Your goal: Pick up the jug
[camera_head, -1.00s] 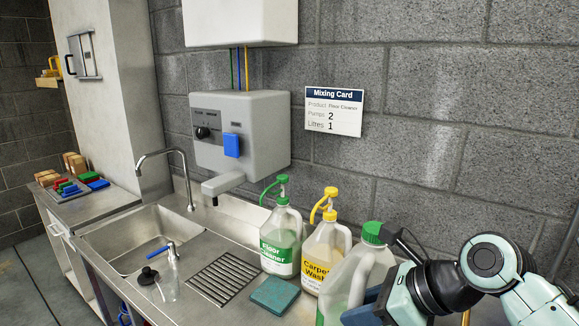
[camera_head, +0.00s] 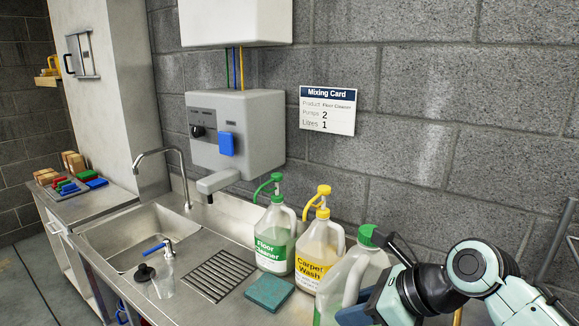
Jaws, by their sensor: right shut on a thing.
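The jug (camera_head: 343,270) is translucent white with a green cap (camera_head: 367,236) and a moulded handle. It stands at the lower right of the head view, at the right end of the row of bottles. My right gripper (camera_head: 372,304) reaches in from the right and is shut on the jug, at its handle side. The gripper and the frame's lower edge hide part of the jug, including its base, so I cannot tell whether it touches the counter. My left gripper is not in view.
A Carpet Wash bottle (camera_head: 318,253) with a yellow pump and a Floor Cleaner bottle (camera_head: 274,241) with a green pump stand left of the jug. A teal pad (camera_head: 269,293), a drain grate (camera_head: 218,275), a spray bottle (camera_head: 163,276) and the sink (camera_head: 137,236) lie further left.

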